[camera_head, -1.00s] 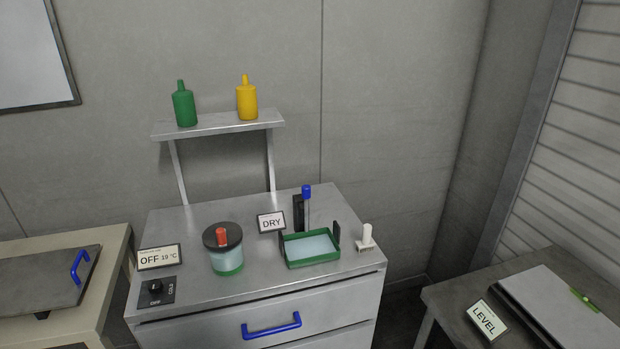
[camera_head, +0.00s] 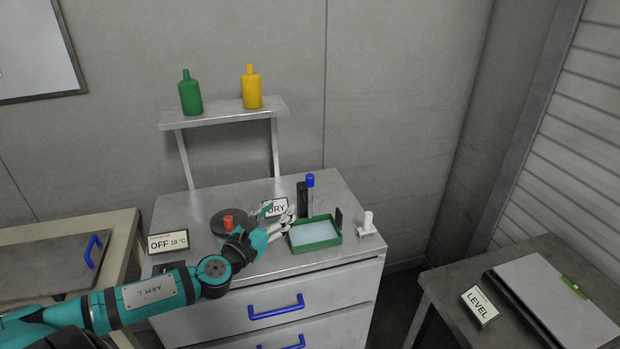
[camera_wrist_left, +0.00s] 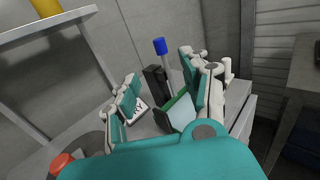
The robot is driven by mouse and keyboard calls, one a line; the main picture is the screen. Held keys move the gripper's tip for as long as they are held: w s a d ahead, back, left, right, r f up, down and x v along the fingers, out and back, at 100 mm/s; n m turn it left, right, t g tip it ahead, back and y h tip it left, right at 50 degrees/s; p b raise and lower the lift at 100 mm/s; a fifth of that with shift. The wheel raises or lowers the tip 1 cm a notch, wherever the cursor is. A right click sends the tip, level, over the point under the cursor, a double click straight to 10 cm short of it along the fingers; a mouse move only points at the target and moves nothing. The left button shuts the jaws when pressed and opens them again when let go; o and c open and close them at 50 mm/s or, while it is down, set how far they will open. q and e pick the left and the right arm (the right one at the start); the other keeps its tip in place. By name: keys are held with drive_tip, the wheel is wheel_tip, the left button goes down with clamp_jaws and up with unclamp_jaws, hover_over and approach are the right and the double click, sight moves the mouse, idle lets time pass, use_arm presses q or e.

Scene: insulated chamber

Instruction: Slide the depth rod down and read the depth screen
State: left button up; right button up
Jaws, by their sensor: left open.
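The depth rod (camera_head: 311,196) stands upright with a blue cap on top, beside a dark post (camera_head: 302,199) at the back of a green tray (camera_head: 316,244) of pale blue liquid. The depth screen (camera_head: 281,207) reads DRY and is partly covered by my left gripper (camera_head: 279,212). That gripper is open and empty, left of the rod and above the cabinet top. In the left wrist view the rod's blue cap (camera_wrist_left: 159,46) shows between the spread fingers, beyond them. The right gripper is not in view.
A sign reading OFF 19 °C (camera_head: 168,242) is at left. A white peg on a base (camera_head: 368,225) stands right of the tray. A shelf with green and yellow bottles (camera_head: 252,88) is behind.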

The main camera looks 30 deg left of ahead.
use_arm(q)
drive_tip(key=p, duration=0.2)
approach(308, 182)
drive_tip(key=w, duration=0.4)
drive_tip(key=shift+w+a+r, duration=0.2)
drive_tip(key=shift+w+r, duration=0.05)
drive_tip(key=shift+w, duration=0.15)
drive_tip(key=w, duration=0.6)
drive_tip(key=shift+w+a+f, duration=0.25)
clamp_jaws()
